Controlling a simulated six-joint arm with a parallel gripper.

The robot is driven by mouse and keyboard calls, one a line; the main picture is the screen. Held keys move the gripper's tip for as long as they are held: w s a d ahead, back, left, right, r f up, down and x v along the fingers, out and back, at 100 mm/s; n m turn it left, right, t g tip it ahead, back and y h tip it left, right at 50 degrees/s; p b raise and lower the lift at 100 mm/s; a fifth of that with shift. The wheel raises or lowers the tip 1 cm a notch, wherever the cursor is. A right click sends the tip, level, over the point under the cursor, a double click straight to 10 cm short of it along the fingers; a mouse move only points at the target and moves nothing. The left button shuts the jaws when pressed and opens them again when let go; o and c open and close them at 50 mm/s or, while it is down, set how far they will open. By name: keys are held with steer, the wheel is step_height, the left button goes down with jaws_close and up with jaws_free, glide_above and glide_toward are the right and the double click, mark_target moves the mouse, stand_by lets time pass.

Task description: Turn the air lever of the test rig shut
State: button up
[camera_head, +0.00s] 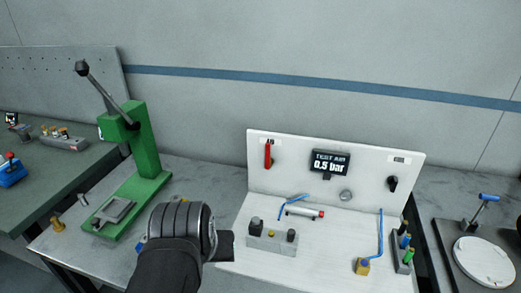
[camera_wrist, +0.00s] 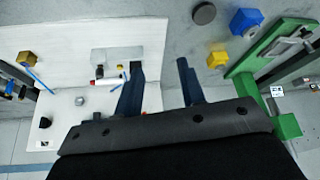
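The test rig (camera_head: 355,200) has a white back panel and a white base. The red air lever (camera_head: 268,154) hangs straight down at the panel's upper left, under a small label. A black display (camera_head: 330,163) on the panel reads TEST AIR 0.5 bar. My gripper (camera_head: 228,246) is in front of and left of the rig's base, apart from the lever. In the wrist view my gripper (camera_wrist: 160,78) has its two dark fingers apart, with nothing held between them. I cannot make out the red lever in the wrist view.
A grey block (camera_head: 272,240) with fittings, a red-ended white cylinder (camera_head: 305,211) and a blue tube (camera_head: 381,234) are on the base. A black knob (camera_head: 392,183) is at the panel's right. A green press (camera_head: 146,150) stands left; a round plate (camera_head: 484,262) lies right.

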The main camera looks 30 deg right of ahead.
steer(key=w+d+r+m+g, duration=0.1)
steer(key=w+d+r+m, duration=0.1)
steer(key=w+d+r, duration=0.9)
steer(key=m, duration=0.2)
glide_toward(268, 153)
steer(key=shift+g+h, duration=0.3)
steer(key=shift+h, duration=0.1)
steer(key=x, duration=0.7)
steer(key=w+x, duration=0.1)
steer(key=x, duration=0.3)
steer(key=shift+w+a, duration=0.1)
steer(key=shift+w, duration=0.05)
steer(key=shift+c, duration=0.5)
jaws_close()
